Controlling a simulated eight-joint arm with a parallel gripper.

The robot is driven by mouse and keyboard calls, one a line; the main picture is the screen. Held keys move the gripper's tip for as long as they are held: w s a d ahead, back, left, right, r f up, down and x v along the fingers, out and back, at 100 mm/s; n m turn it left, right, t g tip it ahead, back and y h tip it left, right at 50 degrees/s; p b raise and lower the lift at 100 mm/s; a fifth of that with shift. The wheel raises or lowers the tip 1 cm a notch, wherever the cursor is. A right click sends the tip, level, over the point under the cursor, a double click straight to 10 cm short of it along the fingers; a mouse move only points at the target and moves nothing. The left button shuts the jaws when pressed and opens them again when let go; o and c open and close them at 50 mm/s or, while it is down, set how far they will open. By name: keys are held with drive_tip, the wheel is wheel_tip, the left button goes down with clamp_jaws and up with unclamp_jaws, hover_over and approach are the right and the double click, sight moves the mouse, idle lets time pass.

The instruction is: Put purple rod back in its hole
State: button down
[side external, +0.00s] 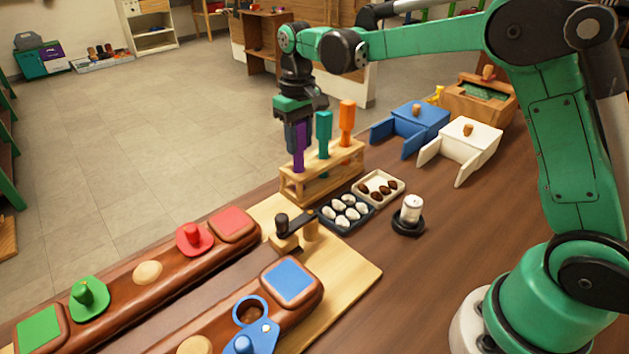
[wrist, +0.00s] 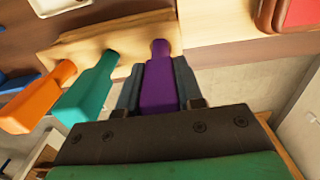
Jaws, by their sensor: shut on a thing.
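The purple rod (side external: 299,148) stands upright at the left end of the wooden rack (side external: 322,181) in the side external view. My gripper (side external: 298,132) is above that end of the rack and shut on the purple rod. In the wrist view the purple rod (wrist: 159,84) sits between the two dark fingers (wrist: 158,88), its narrower end at the rack's top board (wrist: 112,45). I cannot tell how deep it sits in its hole. A teal rod (side external: 323,128) and an orange rod (side external: 347,117) stand in the same rack to its right.
Blue (side external: 420,120) and white (side external: 470,142) boxes stand behind. Long brown padded beams (side external: 140,283) lie in front.

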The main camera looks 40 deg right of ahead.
sight(299, 122)
drive_tip(key=shift+c, duration=2.4)
unclamp_jaws()
wheel_tip(299, 122, up, 5)
drive_tip(key=shift+f, duration=0.2)
drive_tip(key=shift+s+r, duration=0.2)
drive_tip(key=shift+r, duration=0.4)
drive_tip(key=s+a+f+t, duration=0.1)
drive_tip(key=s+f+t, duration=0.2)
drive_tip(key=s+t, duration=0.4)
drive_tip(key=s, duration=0.8)
